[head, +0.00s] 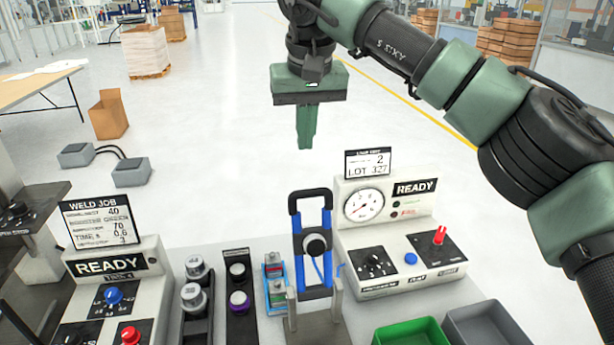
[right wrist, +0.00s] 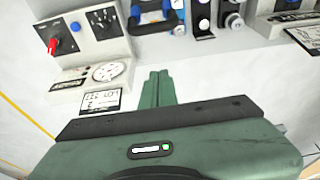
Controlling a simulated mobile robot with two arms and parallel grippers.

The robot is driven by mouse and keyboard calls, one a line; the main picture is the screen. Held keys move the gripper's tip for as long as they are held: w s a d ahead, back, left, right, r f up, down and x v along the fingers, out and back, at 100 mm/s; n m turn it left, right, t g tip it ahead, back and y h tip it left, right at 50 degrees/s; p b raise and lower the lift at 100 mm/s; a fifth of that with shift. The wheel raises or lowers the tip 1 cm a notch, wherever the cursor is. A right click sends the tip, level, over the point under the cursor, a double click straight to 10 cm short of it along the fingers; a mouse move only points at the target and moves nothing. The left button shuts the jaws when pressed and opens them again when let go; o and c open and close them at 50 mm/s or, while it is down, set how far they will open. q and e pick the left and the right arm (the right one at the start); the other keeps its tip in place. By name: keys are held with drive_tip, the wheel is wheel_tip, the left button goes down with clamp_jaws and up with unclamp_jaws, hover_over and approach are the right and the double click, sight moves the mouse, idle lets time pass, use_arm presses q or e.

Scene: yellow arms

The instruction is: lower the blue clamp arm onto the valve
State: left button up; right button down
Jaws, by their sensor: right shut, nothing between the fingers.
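The blue clamp arm (head: 328,255) with its black loop handle stands raised, nearly upright, on a metal fixture at the bench's middle. A round black knob or pad shows at its middle. In the right wrist view the blue clamp arm (right wrist: 151,17) is at the top edge, partly cut off. I cannot clearly make out the valve; it may be among the small parts at the fixture's foot. My right gripper (head: 306,142), green, is shut and empty, pointing down above and beyond the clamp handle, apart from it. Its closed fingers show in the right wrist view (right wrist: 158,88). My left gripper is out of view.
A leak-test console (head: 385,285) with gauge and sign stands right of the clamp. Left are small black-and-silver stations (head: 195,295) and a weld console (head: 115,265). A green bin (head: 411,333) and a grey bin (head: 488,325) sit at front right. Open floor lies beyond.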

wheel_tip(320, 180, down, 8)
drive_tip(key=s+p, duration=0.1)
drive_tip(key=p, duration=0.1)
drive_tip(key=shift+s+d+p, duration=0.15)
drive_tip(key=shift+s+p, duration=0.2)
drive_tip(key=shift+r, duration=0.15)
